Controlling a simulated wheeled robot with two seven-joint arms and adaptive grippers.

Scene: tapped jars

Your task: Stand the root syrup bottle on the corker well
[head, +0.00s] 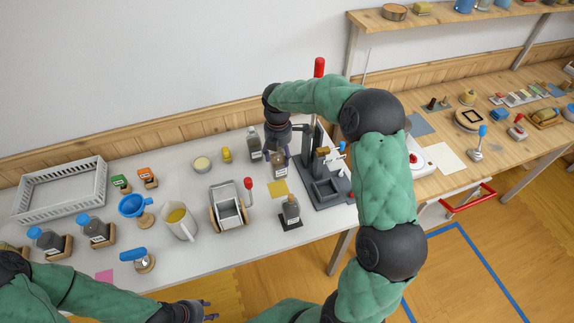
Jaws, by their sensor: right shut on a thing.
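My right gripper (279,150) reaches down from above and is shut on a bottle (279,170) with a pale label, just left of the corker. The label is too small to read, so I cannot tell which syrup it is. The dark corker (307,150) has a red-topped lever, and its base with the square well (325,190) lies to the right of the held bottle. A second bottle (254,145) stands behind left, and a third dark bottle (291,210) stands on a black mat in front. My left gripper (209,310) is open and empty beyond the table's front edge.
A crimping device with a red knob (228,210), a pitcher (180,222), a blue funnel (135,206) and blue-capped jars (94,230) stand left. A yellow square (278,189) lies below the held bottle. A white crate (62,190) is at far left.

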